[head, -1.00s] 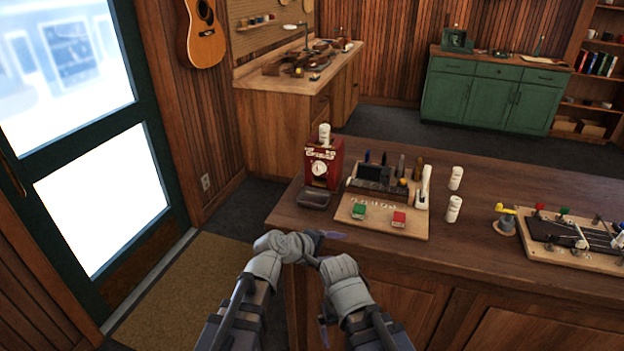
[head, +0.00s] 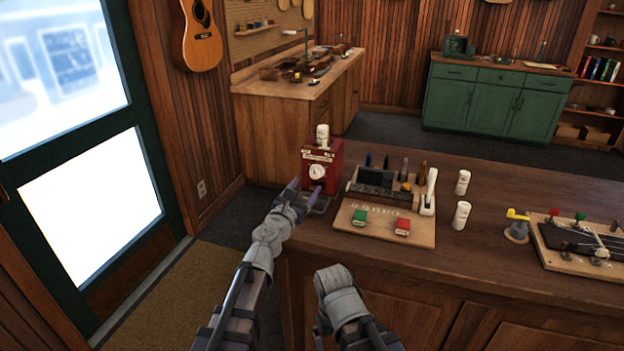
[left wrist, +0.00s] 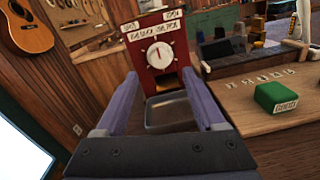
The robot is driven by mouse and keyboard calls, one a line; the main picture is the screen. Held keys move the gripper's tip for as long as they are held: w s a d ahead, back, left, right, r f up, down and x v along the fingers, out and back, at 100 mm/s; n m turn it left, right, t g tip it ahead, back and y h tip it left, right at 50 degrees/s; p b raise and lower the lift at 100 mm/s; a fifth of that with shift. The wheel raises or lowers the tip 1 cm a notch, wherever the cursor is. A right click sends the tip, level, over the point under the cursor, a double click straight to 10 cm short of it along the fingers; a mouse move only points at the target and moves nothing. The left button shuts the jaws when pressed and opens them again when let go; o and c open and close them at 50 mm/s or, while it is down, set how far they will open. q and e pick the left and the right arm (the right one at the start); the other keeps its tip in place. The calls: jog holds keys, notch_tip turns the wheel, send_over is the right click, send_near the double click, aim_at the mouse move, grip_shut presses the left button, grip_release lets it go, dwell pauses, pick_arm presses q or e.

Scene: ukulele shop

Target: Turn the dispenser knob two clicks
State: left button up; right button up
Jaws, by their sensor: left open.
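The red dispenser (head: 321,166) stands at the near left end of the wooden counter, with a white cup or bottle (head: 323,137) on top. Its round white knob (head: 317,172) is on the front face and also shows in the left wrist view (left wrist: 160,55), with a dark mark near its top. A grey tray (left wrist: 170,112) sits below the dispenser. My left gripper (head: 306,189) is open and empty just in front of the dispenser, below the knob and apart from it. My right arm shows low in the head view; its fingers are mostly hidden.
White bottles (head: 461,215) stand further right. A board with a ukulele neck (head: 580,240) lies at the right.

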aim_at(314, 175)
pick_arm(q)
jog(key=x, duration=0.6)
jog(key=shift+w, duration=0.15)
grip_shut()
dwell(0.4)
